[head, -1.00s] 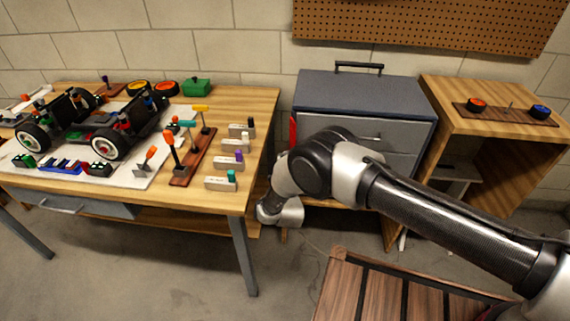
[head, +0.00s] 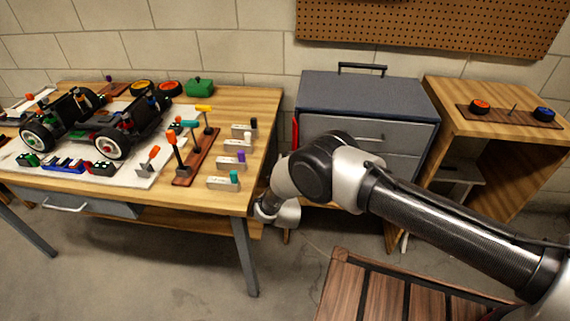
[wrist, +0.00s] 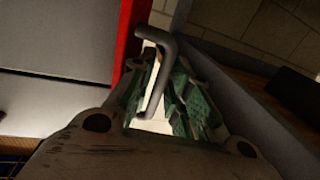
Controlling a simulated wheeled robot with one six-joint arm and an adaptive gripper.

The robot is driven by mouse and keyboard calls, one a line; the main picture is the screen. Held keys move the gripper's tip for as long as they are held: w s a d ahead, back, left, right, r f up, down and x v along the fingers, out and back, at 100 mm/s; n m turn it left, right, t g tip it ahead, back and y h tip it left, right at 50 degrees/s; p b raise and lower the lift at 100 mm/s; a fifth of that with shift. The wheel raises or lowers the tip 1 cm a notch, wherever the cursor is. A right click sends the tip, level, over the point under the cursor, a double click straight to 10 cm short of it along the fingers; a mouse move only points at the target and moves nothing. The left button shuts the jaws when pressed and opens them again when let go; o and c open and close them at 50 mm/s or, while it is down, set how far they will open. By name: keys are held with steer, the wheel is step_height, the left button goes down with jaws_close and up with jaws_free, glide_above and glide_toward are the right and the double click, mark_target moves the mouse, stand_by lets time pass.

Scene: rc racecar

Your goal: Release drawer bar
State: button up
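In the wrist view a grey U-shaped bar handle (wrist: 169,50) stands out beside a red upright strip (wrist: 128,35). My gripper (wrist: 165,95) has its green-padded fingers on either side of the bar, with a light gap showing between them. The fingers look apart and not pressed on the bar, though contact at the far side is hard to tell. In the head view my arm hides the gripper and this handle. The grey cabinet (head: 365,92) stands behind my arm, with a drawer handle (head: 370,138) on its upper drawer.
The wooden workbench (head: 262,110) at left holds a car chassis (head: 95,125) and several small parts. A wooden shelf unit (head: 485,130) stands at right. A slatted wooden surface (head: 375,290) is at the front. Bare floor (head: 190,270) lies below the bench.

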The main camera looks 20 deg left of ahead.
steer(key=v, duration=1.2)
